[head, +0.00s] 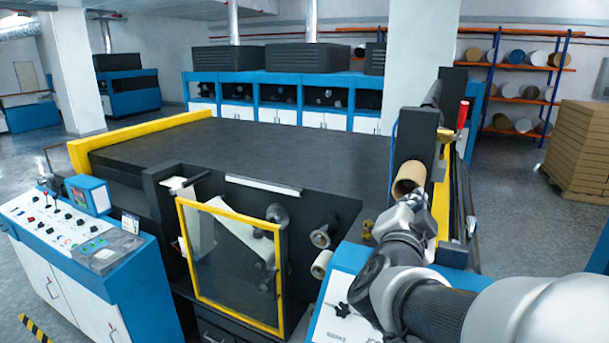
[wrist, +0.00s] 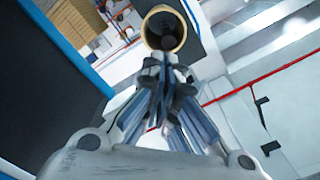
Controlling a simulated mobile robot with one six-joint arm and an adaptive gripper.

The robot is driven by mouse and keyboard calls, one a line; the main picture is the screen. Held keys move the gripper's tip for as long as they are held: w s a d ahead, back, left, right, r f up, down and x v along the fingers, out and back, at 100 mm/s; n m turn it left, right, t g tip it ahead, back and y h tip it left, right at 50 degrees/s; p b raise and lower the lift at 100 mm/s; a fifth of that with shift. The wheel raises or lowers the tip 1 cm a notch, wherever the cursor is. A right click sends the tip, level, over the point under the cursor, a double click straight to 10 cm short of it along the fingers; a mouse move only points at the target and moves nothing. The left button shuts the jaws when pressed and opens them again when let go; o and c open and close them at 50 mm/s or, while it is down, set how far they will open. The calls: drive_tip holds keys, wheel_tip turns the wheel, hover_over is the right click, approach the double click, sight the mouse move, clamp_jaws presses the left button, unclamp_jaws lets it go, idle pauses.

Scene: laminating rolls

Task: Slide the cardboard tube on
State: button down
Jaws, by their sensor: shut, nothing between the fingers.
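The brown cardboard tube (head: 409,177) is at the right of the machine in the head view, in front of a dark upright. Its open end faces my camera. In the wrist view the tube (wrist: 166,14) is at the top centre, with its round mouth towards me and a dark round shape inside it. I cannot tell whether that is a shaft. My gripper (wrist: 168,62) is shut and empty, its fingertips just below the tube's mouth in the picture. In the head view my gripper (head: 414,200) is just below the tube; I cannot tell whether they touch.
The black laminating machine (head: 260,150) fills the middle, with a yellow-framed guard (head: 230,265) at its front. A red-handled part (head: 462,115) stands right of the tube. A control desk (head: 75,235) is at left.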

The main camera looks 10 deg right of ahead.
sight(420, 184)
drive_tip(key=x, duration=0.6)
drive_tip(key=shift+w+d, duration=0.1)
drive_tip(key=shift+d, duration=0.25)
drive_tip(key=shift+r, duration=0.35)
